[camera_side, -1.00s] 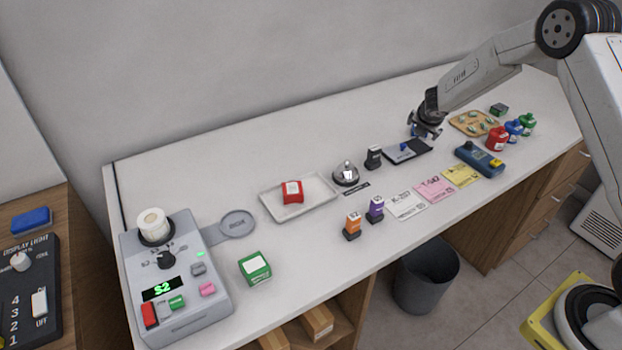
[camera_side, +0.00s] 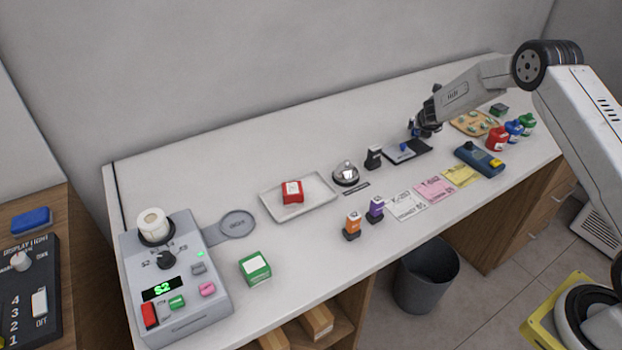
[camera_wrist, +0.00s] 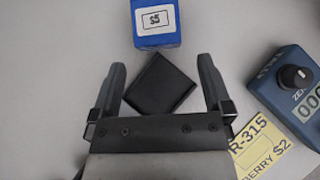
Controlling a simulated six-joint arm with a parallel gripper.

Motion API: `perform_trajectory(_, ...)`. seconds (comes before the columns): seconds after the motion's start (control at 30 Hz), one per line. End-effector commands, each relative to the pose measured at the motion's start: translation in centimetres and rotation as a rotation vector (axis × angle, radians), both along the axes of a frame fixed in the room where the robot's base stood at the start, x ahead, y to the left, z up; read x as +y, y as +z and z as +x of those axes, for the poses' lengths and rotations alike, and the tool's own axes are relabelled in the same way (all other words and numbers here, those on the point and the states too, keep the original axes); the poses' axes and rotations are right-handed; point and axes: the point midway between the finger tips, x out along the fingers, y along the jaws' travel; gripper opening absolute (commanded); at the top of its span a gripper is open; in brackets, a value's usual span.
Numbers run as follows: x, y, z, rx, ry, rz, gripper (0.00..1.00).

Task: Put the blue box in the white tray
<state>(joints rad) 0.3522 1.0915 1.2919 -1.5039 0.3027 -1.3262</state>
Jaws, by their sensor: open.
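The blue box (camera_wrist: 157,22), with a white "$5" label, is at the top of the wrist view, beyond my fingertips and touching neither. In the side view I cannot clearly make it out; the area by my gripper (camera_side: 424,124) is cluttered. My gripper (camera_wrist: 162,68) is open and empty, its two fingers on either side of a black square pad (camera_wrist: 161,84). The white tray (camera_side: 318,190) lies mid-counter, left of my gripper in the side view. A red box (camera_side: 292,191) sits in it.
A blue device with a knob (camera_wrist: 295,78) and a yellow card (camera_wrist: 262,145) lie to the right of my gripper. A bell (camera_side: 345,174) and a black stamp-like piece (camera_side: 374,157) stand between gripper and tray. The counter behind the tray is clear.

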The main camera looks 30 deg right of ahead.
Motion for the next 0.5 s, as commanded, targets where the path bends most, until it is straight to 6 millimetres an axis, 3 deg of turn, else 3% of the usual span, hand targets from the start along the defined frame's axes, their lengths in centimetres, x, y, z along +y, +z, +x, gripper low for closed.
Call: perform_trajectory(0.5,-0.53,-0.83,0.55,0.000,-0.001,0.001,1.00)
